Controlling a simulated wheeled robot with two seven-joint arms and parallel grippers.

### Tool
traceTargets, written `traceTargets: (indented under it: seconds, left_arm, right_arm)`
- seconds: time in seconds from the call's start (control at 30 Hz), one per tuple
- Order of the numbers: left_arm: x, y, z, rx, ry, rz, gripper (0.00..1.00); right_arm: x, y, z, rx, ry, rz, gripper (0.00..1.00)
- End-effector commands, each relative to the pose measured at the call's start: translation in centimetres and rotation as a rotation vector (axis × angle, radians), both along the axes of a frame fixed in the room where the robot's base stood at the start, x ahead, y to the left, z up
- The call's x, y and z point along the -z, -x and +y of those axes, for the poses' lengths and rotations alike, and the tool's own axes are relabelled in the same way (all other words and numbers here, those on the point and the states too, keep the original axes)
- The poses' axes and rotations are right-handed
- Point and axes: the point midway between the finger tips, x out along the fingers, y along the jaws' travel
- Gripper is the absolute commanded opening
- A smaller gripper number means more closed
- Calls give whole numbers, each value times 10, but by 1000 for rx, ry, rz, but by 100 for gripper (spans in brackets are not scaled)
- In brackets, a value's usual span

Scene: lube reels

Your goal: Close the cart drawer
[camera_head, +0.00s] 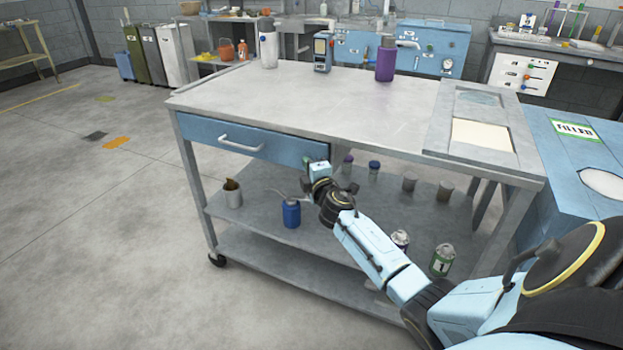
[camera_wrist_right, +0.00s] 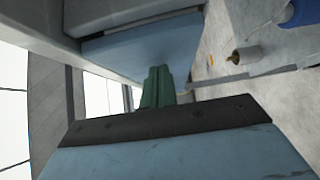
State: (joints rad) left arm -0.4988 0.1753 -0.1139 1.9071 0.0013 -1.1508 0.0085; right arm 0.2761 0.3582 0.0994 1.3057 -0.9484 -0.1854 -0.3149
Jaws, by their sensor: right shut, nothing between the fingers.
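The cart (camera_head: 300,95) is a grey metal table with lower shelves. Its blue drawer (camera_head: 205,133) is under the left part of the top and has a pale bar handle (camera_head: 240,146). The drawer front looks flush or nearly flush with the cart edge; a small gap cannot be ruled out. My right gripper (camera_head: 309,162) is at the right end of the drawer front, away from the handle. In the right wrist view its green fingers (camera_wrist_right: 158,75) are together, empty, pointing at the blue drawer front (camera_wrist_right: 140,45). Contact is hard to tell. My left gripper is not in view.
The shelf below holds a grey can (camera_head: 233,195), a blue oil can (camera_head: 291,214) and several small containers, near my right forearm. A white bottle (camera_head: 268,50), a handheld device (camera_head: 323,52) and a purple bottle (camera_head: 385,65) stand on top. Floor at left is open.

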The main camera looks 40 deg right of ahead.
Motion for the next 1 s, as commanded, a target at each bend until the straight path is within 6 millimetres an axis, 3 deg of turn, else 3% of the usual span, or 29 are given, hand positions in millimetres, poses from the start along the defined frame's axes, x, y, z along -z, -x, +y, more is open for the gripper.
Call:
traceTargets:
  seconds: [0.2, 0.6, 0.8, 1.0]
  left_arm:
    - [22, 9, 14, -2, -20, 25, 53]
    - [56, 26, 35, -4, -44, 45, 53]
    - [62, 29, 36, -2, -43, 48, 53]
    - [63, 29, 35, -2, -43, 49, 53]
  right_arm:
    - [-1, 11, 45, -19, -3, 1, 0]
    - [1, 85, 71, -23, -3, 2, 0]
    - [1, 99, 76, -22, -3, 1, 0]
    - [1, 101, 77, -23, -2, 0, 0]
